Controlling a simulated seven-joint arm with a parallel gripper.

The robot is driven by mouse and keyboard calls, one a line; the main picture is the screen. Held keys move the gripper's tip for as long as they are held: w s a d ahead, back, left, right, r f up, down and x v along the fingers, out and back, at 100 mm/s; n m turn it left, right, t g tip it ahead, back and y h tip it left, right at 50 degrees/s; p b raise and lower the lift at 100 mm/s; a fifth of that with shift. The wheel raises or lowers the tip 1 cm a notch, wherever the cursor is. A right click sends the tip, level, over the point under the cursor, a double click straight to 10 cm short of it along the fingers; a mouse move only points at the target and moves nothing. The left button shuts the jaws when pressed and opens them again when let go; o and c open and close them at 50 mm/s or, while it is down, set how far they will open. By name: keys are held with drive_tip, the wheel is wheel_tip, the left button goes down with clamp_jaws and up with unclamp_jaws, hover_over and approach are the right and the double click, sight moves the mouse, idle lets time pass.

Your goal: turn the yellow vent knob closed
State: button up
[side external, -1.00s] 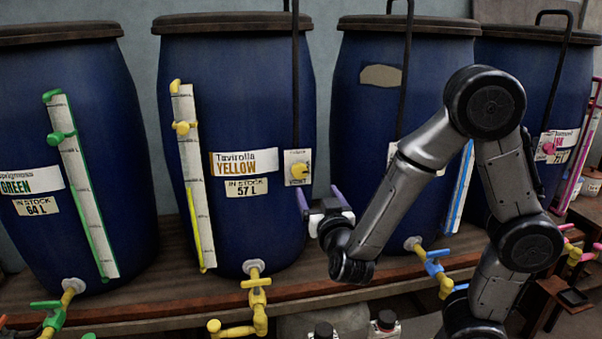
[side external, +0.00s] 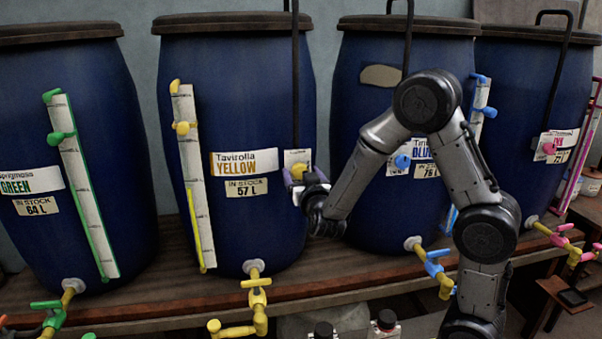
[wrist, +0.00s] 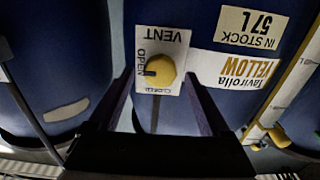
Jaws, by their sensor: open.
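The yellow vent knob (side external: 299,171) is on a white plate on the front of the blue vat labelled YELLOW (side external: 240,110). In the wrist view, the knob (wrist: 160,71) has a dark mark toward the word OPEN; a CLOSED label sits below it in the picture. My gripper (side external: 304,181) is in front of the knob. Its purple fingers are open, and in the wrist view my gripper (wrist: 159,75) has one finger on each side of the knob, with gaps between. How deep the fingertips reach around the knob is unclear.
A black upright rod (side external: 295,80) runs above the vent plate. The blue-labelled vat (side external: 355,110) stands close on the right, with its blue knob (side external: 402,161) near my arm. Yellow taps (side external: 257,297) stick out below.

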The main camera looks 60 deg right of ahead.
drive_tip(key=shift+w+d, duration=0.4)
clamp_jaws()
